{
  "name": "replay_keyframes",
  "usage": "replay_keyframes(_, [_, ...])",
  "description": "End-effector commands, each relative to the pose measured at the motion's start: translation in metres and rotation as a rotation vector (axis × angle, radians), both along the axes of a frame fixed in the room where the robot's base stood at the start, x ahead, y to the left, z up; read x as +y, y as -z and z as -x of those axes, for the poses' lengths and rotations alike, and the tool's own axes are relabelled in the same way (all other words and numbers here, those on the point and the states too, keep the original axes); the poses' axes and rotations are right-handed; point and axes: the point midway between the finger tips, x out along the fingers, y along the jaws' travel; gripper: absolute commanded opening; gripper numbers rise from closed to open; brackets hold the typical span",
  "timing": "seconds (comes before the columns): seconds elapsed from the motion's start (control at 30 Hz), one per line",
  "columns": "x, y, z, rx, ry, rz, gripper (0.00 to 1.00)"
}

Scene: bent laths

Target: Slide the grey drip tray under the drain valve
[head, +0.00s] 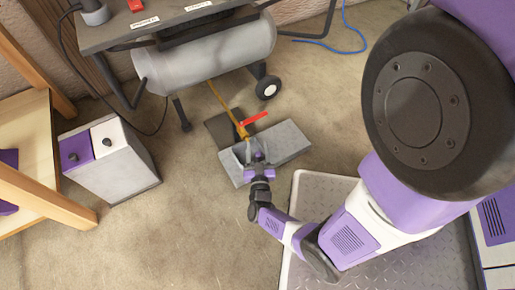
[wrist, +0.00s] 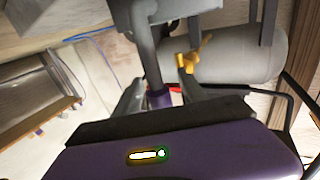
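The grey drip tray (head: 288,139) lies on the floor below the compressor's tank, near the middle of the head view. The yellow drain valve (head: 243,132) with its red lever (head: 256,118) hangs close over the tray's back left part. It also shows as a yellow fitting (wrist: 188,64) in the wrist view. My gripper (head: 258,160) is at the tray's front side. In the wrist view, its fingers (wrist: 160,90) close on both sides of a purple grip on a bent grey handle (wrist: 147,45). The fingertips are partly hidden.
A dark square patch (head: 220,129) lies on the floor behind the tray. The compressor tank (head: 215,55) and its wheel (head: 268,88) stand behind. A grey box with a purple and white top (head: 112,165) stands left, beside a wooden frame (head: 30,160).

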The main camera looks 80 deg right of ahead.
Motion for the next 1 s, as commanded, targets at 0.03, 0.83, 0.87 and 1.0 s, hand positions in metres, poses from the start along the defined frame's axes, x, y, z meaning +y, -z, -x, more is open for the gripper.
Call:
replay_keyframes(0.03, [0.000,0.000,0.000,0.000,0.000,0.000,0.48])
replay_keyframes(0.83, [0.073,0.000,0.018,0.000,0.000,-0.001,0.48])
replay_keyframes(0.87, [0.074,0.000,0.018,0.000,-0.001,0.000,0.48])
replay_keyframes(1.0, [0.076,0.000,0.018,0.000,0.000,0.000,0.48])
